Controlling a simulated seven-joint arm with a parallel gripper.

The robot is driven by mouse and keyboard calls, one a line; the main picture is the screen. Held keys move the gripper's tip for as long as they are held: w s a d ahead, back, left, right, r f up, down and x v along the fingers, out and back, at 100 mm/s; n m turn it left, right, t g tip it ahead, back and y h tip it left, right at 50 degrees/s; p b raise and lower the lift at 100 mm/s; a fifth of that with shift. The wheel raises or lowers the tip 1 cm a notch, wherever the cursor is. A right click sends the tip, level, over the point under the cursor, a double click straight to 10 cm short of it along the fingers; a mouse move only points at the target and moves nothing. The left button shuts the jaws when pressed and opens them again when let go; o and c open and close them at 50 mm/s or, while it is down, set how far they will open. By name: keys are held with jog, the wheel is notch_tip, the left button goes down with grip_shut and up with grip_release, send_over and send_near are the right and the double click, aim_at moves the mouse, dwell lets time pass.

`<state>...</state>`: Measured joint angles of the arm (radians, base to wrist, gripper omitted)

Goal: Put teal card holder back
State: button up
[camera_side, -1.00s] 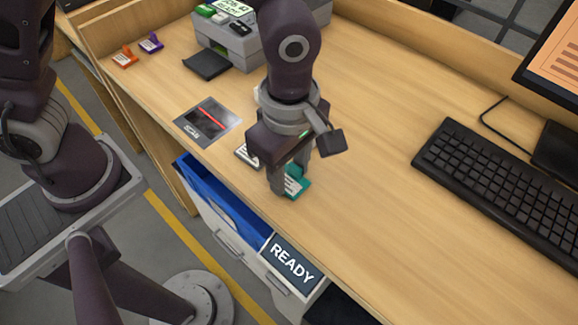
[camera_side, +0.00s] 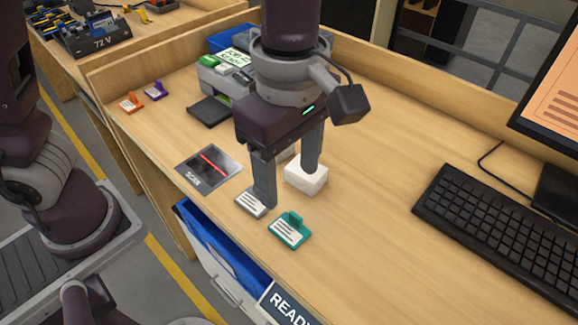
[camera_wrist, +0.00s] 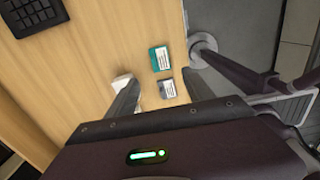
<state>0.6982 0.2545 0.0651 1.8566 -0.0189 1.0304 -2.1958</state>
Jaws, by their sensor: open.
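The teal card holder (camera_side: 290,230) lies flat on the wooden desk near its front edge, with a raised teal tab and a white lined label. It also shows in the wrist view (camera_wrist: 159,59). My gripper (camera_side: 290,188) is open above the desk, just behind the teal holder, with its fingers apart and nothing between them that I can make out as held. A grey card holder (camera_side: 250,202) with a lined label lies beside the left finger, partly hidden by it. It also shows in the wrist view (camera_wrist: 167,89).
A white block (camera_side: 307,179) sits by the right finger. The SCAN pad (camera_side: 208,167) lies to the left. Orange (camera_side: 131,103) and purple (camera_side: 155,91) holders stand at the back left. A keyboard (camera_side: 500,229) is at right. A blue-lined open drawer (camera_side: 222,250) is below the front edge.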

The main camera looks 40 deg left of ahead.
jog(key=s+a+r+m+t+h, duration=0.1)
jog(key=a+r+m, duration=0.25)
jog(key=a, duration=0.25)
jog(key=s+a+r+m+t, duration=0.2)
jog(key=a+r+m, duration=0.1)
jog(key=a+m, duration=0.25)
jog(key=s+a+m+t+y, duration=0.1)
jog(key=s+a+m+t, duration=0.1)
jog(key=s+a+m, duration=0.4)
jog(key=a+m, duration=0.1)
jog(key=m, duration=0.2)
jog(key=shift+s+a+f+t, duration=0.15)
jog(key=shift+a+f+t, duration=0.15)
jog(key=shift+a+f, duration=0.05)
dwell(0.8)
